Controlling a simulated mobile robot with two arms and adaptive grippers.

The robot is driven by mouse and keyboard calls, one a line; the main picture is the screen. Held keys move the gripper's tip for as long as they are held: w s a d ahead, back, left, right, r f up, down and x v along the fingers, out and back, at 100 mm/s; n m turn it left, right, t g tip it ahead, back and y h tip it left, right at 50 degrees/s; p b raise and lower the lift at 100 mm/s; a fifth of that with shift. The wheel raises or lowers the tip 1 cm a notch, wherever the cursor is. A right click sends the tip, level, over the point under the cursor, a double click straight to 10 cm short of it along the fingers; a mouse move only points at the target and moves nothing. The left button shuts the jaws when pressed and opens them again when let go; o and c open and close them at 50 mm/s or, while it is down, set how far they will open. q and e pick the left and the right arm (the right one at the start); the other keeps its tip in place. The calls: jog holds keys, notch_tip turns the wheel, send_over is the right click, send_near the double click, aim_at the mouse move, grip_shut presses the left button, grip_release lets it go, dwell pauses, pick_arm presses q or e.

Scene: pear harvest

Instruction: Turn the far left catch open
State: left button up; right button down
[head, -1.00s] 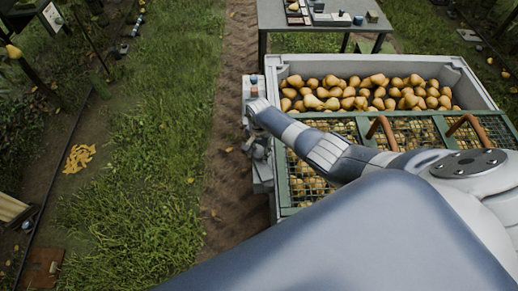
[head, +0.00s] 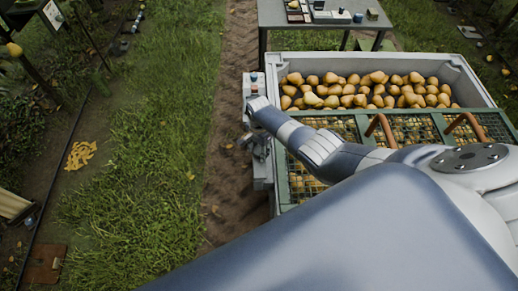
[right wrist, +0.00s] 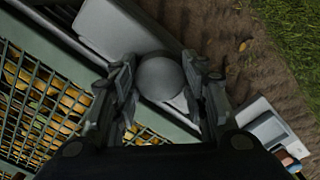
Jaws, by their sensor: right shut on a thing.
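The far left catch shows in the right wrist view as a round grey knob (right wrist: 160,77) at the side of the bin, beside the green mesh lid (right wrist: 150,133). My right gripper (right wrist: 166,84) has a finger on each side of the knob and is shut on it. In the head view my right gripper (head: 256,147) is at the bin's left side, partly hidden by my own wrist, and the catch cannot be made out there. Whether the catch is turned cannot be told. My left gripper is in neither view.
The grey bin (head: 474,88) is full of pears, and the green mesh lid with two brown handles (head: 383,128) covers its near part. A small grey box with red and blue buttons (head: 254,84) is on the bin's left side. A table (head: 270,18) stands behind. Grass lies left.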

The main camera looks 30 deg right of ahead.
aim_at(259, 150)
jog(key=c, duration=0.9)
grip_release()
jog(key=shift+c, duration=0.2)
jog(key=shift+r, duration=0.1)
notch_tip(259, 150, up, 12)
jog(key=shift+s+f, duration=0.1)
jog(key=shift+f, duration=0.1)
